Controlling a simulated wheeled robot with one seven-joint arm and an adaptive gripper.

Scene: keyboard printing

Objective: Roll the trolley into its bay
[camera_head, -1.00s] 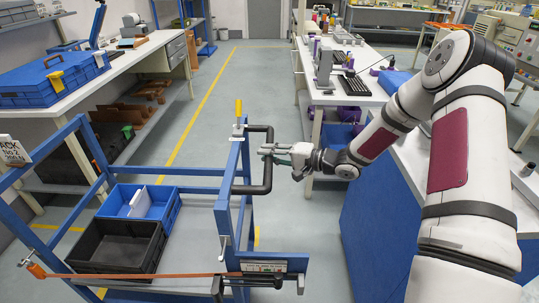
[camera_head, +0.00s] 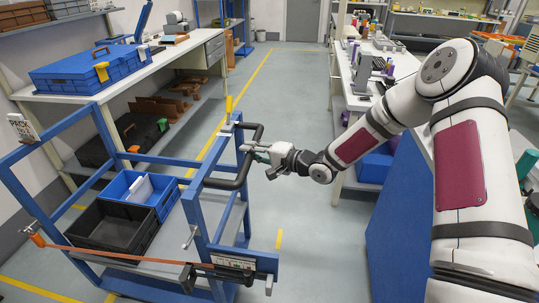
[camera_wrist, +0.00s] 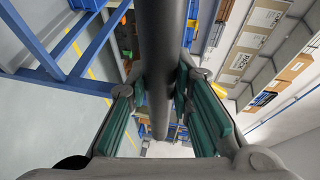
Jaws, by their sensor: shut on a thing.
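The blue-framed trolley (camera_head: 203,222) stands at the lower left of the head view. It carries a blue crate (camera_head: 167,200) and a black crate (camera_head: 85,230). My gripper (camera_head: 250,152) is shut on the handle. The wrist view shows the dark handle bar (camera_wrist: 160,50) between the green finger pads (camera_wrist: 160,110). An orange strap (camera_head: 130,257) runs along the trolley's near side. The bay itself cannot be made out with certainty.
A white bench (camera_head: 365,95) stands right. The aisle between is clear.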

